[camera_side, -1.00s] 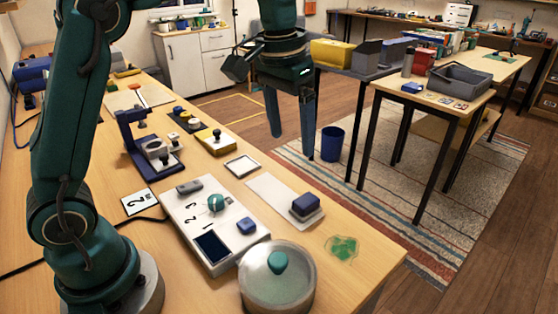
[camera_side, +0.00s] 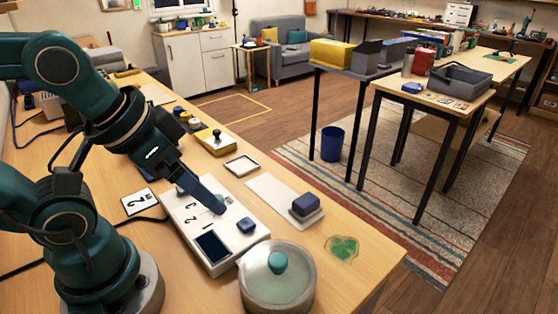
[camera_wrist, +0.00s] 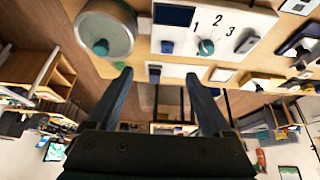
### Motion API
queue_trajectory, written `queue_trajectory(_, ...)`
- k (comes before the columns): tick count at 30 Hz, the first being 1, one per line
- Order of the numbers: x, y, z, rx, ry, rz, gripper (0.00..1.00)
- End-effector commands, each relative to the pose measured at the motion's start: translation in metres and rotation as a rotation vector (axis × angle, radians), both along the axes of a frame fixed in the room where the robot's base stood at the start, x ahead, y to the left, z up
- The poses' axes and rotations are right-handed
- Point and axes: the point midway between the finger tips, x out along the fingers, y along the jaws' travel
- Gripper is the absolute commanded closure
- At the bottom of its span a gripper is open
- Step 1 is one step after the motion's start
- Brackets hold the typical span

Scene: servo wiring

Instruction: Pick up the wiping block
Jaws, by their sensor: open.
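One finger is largely hidden in the side view.
The white panel (camera_side: 190,212) has a dial, a blue button and a dark screen. A lidded pot (camera_side: 277,285) stands at the front. A green stain (camera_side: 341,247) lies right of the block. A small framed tray (camera_side: 242,166) and a yellow-based device (camera_side: 216,142) sit behind.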

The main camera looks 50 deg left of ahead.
Motion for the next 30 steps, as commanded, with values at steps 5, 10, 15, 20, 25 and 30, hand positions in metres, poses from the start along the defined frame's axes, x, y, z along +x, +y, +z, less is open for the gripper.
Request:
queue_trajectory(5, 0.0, 0.0, 0.0, 0.0, 0.001, 0.0, 0.16)
queue_trajectory(10, 0.0, 0.0, 0.0, 0.0, 0.001, 0.0, 0.1)
queue_trajectory(15, -0.001, 0.0, 0.0, 0.0, 0.007, 0.001, 0.1)
queue_trajectory(20, 0.009, 0.0, 0.019, -0.001, -0.022, 0.003, 0.1)
queue_trajectory(25, 0.039, 0.0, 0.047, -0.003, -0.004, 0.004, 0.1)
queue_trajectory(30, 0.079, -0.001, 0.061, -0.005, 0.05, 0.004, 0.1)
